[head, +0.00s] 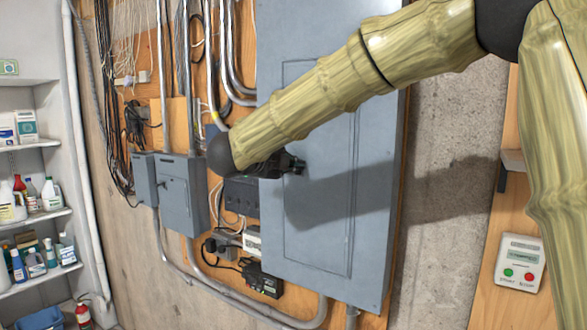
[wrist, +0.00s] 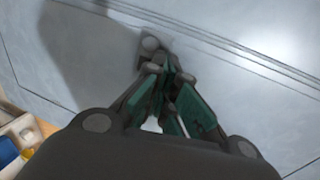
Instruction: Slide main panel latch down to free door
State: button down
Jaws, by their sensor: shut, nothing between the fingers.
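The main panel (head: 340,245) is a large grey box on the wall, and its door looks closed. My gripper (head: 296,164) is in front of the panel door, near its left edge, and its fingers are shut. In the wrist view, my gripper (wrist: 165,68) has its fingertips together at the grey panel door (wrist: 95,60). In the head view my gripper and arm hide this spot.
Smaller grey electrical boxes (head: 181,195) and conduits are left of the panel. A black box (head: 241,196) is close by the panel's left side. Shelves with bottles (head: 40,196) stand at the far left. A control box with red and green buttons (head: 520,264) is at the right.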

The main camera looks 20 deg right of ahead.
jog(key=shift+s+f, duration=0.1)
jog(key=shift+f, duration=0.4)
jog(key=shift+r+b, duration=0.3)
jog(key=shift+r, duration=0.05)
dwell(0.5)
